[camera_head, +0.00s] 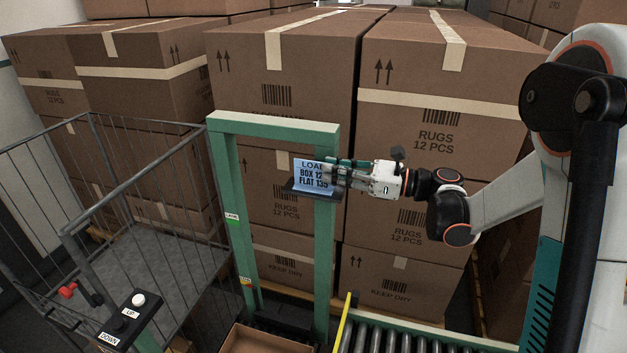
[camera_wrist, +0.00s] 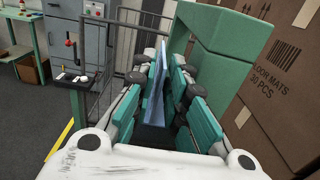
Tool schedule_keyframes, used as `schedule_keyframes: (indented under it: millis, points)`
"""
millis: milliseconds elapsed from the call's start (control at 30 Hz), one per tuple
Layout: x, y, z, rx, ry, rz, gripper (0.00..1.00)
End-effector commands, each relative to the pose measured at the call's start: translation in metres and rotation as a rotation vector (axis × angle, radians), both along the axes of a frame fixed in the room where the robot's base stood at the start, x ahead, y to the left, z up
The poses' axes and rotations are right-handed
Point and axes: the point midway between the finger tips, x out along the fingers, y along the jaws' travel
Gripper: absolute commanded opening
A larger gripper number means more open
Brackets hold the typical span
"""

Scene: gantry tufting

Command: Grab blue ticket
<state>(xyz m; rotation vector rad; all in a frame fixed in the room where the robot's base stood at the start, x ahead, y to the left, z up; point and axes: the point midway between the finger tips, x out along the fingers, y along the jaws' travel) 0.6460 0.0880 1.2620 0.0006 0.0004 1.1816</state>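The blue ticket (camera_head: 311,176) has dark print reading "LOAD", "BOX 12" and "FLAT 135". It stands upright on a small dark ledge (camera_head: 299,190) at the right post of a green frame. My gripper (camera_head: 338,172) reaches in from the right, its fingers overlapping the ticket's right edge. In the wrist view the ticket (camera_wrist: 154,88) shows edge-on between the two teal-padded fingers of my gripper (camera_wrist: 166,66). The fingers are apart.
The green frame (camera_head: 272,124) stands before tall stacks of brown boxes (camera_head: 433,60). A grey wire cage cart (camera_head: 130,190) is at left, with an UP/DOWN button box (camera_head: 128,318) in front. A roller conveyor (camera_head: 400,342) runs at the bottom, beside an open carton (camera_head: 262,340).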

Motion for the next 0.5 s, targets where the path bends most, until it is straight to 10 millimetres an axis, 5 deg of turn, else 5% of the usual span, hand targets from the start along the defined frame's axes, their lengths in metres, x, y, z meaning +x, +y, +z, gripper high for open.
schedule_keyframes:
  millis: [500]
  points:
    - [0.021,0.048,-0.005,0.0,-0.001,0.001,0.13]
